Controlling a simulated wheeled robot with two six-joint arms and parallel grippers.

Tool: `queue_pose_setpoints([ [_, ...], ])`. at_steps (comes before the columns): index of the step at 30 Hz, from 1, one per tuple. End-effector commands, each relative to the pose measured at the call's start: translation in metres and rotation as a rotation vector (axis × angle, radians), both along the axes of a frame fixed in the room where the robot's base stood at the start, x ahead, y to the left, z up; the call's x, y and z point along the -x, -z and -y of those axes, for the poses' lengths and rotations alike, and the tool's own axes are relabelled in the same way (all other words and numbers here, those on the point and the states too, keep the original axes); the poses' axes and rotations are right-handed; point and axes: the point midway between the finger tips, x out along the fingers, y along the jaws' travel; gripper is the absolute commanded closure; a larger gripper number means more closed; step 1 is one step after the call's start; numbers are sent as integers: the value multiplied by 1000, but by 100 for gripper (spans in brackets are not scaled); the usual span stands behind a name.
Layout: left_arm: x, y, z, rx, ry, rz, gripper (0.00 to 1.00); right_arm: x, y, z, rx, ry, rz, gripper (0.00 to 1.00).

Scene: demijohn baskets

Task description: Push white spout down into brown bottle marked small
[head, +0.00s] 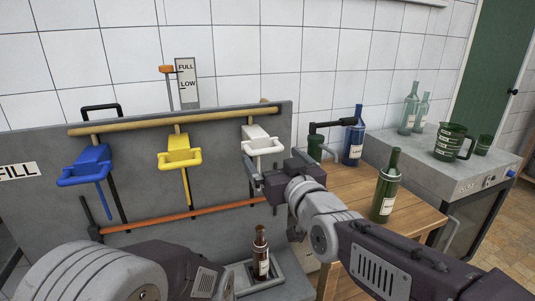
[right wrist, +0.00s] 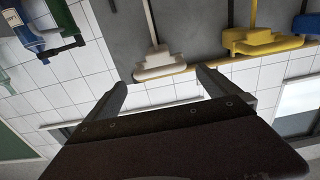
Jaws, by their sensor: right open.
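The white spout (head: 262,142) hangs at the right end of the wooden rail, above and behind the brown bottle (head: 261,258). The bottle stands upright in a grey recessed tray; its label is too small to read. My right gripper (head: 266,173) is just below and in front of the white spout. In the right wrist view the right gripper (right wrist: 161,80) is open and empty. The white spout (right wrist: 160,65) shows there beyond the gap between the fingertips, apart from them as far as I can tell. My left arm shows at the lower left, but its gripper is out of view.
A blue spout (head: 88,165) and a yellow spout (head: 180,150) hang left of the white one. An orange pipe (head: 170,222) runs below them. A green bottle (head: 386,185) and a blue bottle (head: 354,138) stand on the wooden table (head: 340,190) at right.

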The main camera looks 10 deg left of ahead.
Motion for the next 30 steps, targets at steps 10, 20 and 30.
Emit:
queue_pose_setpoints([
  [10, 0, -2, 0, 0, 0, 0, 64, -41, 0, -28, 1, 0, -1, 0],
  [20, 0, -2, 0, 0, 0, 0, 64, -42, 1, -28, 1, 0, -2, 22],
  [30, 0, 0, 0, 0, 0, 0, 64, -42, 4, -28, 1, 0, -2, 86],
])
